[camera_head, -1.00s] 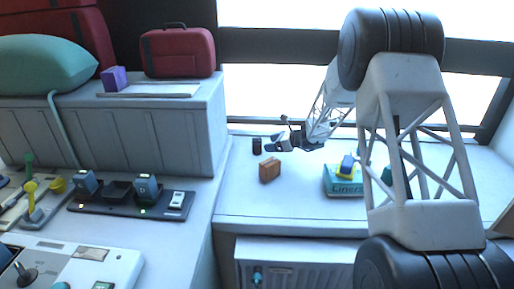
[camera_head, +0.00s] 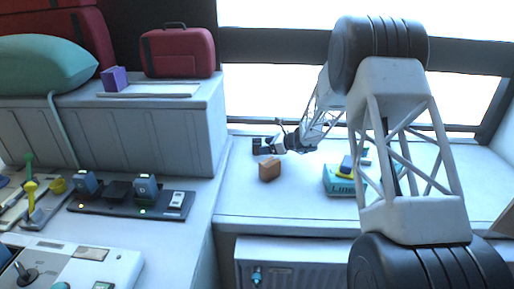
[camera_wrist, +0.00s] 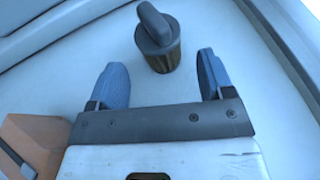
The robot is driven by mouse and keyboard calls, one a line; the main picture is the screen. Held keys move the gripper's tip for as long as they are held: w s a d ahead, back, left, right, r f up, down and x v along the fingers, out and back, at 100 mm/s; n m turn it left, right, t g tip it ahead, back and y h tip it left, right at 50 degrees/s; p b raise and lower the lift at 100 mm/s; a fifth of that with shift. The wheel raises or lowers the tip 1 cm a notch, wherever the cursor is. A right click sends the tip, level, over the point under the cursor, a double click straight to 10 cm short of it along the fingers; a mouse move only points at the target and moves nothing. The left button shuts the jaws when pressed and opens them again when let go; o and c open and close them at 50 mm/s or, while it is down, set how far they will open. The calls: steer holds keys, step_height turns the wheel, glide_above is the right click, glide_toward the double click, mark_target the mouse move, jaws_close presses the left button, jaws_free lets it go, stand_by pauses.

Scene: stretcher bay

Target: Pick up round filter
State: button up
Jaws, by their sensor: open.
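The round filter (camera_wrist: 158,58) is a dark, short cylinder with a rounded grey handle-like top, standing on the pale counter in the wrist view. In the head view the filter (camera_head: 256,145) is small and dark at the counter's back left, close against my gripper (camera_head: 268,146). In the wrist view my gripper (camera_wrist: 162,72) is open, its two blue fingers spread wide. The filter's near end lies about between the fingertips, with space on both sides.
A brown box (camera_head: 269,170) stands just in front of my gripper; it also shows at the lower left of the wrist view (camera_wrist: 34,140). A teal liners box (camera_head: 340,183) with blue and yellow items on top is to the right. The window sill is behind.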

steer(key=shift+a, duration=0.15)
steer(key=shift+f+x, duration=0.2)
steer(key=shift+x, duration=2.3)
steer(key=c, duration=1)
